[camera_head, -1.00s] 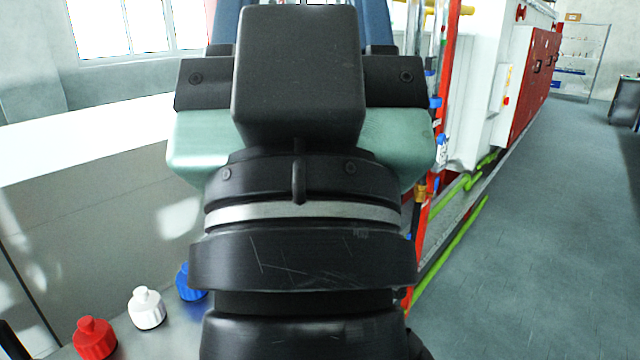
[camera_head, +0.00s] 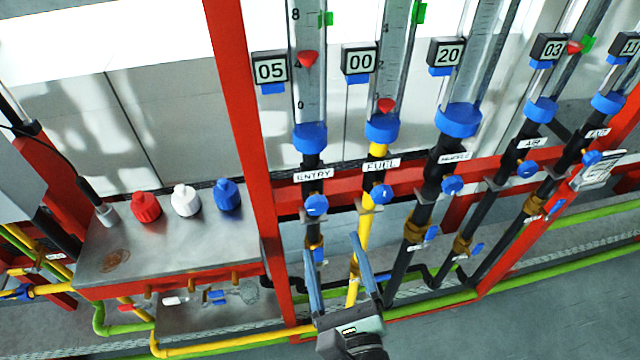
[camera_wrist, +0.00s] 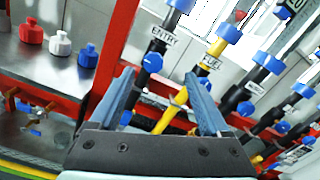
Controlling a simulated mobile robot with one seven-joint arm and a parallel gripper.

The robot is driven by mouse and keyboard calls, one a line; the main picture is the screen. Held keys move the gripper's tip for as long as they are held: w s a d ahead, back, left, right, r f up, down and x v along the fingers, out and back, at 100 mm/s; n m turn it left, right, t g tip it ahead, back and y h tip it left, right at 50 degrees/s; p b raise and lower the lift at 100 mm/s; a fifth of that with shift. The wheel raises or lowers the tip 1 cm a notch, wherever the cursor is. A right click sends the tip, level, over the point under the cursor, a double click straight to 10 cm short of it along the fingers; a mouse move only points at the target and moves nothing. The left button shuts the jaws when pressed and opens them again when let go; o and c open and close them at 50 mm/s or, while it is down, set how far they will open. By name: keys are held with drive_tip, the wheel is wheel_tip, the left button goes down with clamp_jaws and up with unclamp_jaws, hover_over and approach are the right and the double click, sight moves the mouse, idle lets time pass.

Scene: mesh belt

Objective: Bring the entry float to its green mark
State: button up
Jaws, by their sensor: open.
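The entry flowmeter tube (camera_head: 309,100) stands at the left of a row of clear tubes in the head view. Its red float (camera_head: 308,59) sits roughly mid-scale, below the green mark (camera_head: 326,18) near the 8. A display (camera_head: 270,70) beside it reads 05. The blue entry knob (camera_head: 316,205) is under the ENTRY label (camera_head: 313,175); it also shows in the wrist view (camera_wrist: 152,62). My gripper (camera_head: 335,243) is open and empty, below the entry and fuel knobs. In the wrist view my gripper (camera_wrist: 160,74) has fingers either side of the yellow fuel pipe's lower part.
The fuel knob (camera_head: 381,194) is close to the right, with more valves beyond. A red post (camera_head: 240,100) stands left. Red (camera_head: 146,207), white (camera_head: 186,199) and blue (camera_head: 228,195) bottles stand on a metal bench (camera_head: 180,245). Green pipes run low in front.

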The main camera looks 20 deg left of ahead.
sight(318, 208)
drive_tip(key=w+a+p, duration=0.1)
drive_tip(key=w+a, duration=0.1)
drive_tip(key=w, duration=0.1)
drive_tip(key=w+a+f+m+p, duration=0.1)
drive_tip(key=w+a, duration=0.1)
drive_tip(key=w, duration=0.1)
drive_tip(key=w+a+m+p, duration=0.1)
drive_tip(key=w+a, duration=0.1)
drive_tip(key=w, duration=0.1)
drive_tip(key=shift+w+a+f+p, duration=0.1)
drive_tip(key=shift+a+f+p, duration=0.2)
drive_tip(key=shift+f, duration=0.05)
clamp_jaws()
idle(0.4)
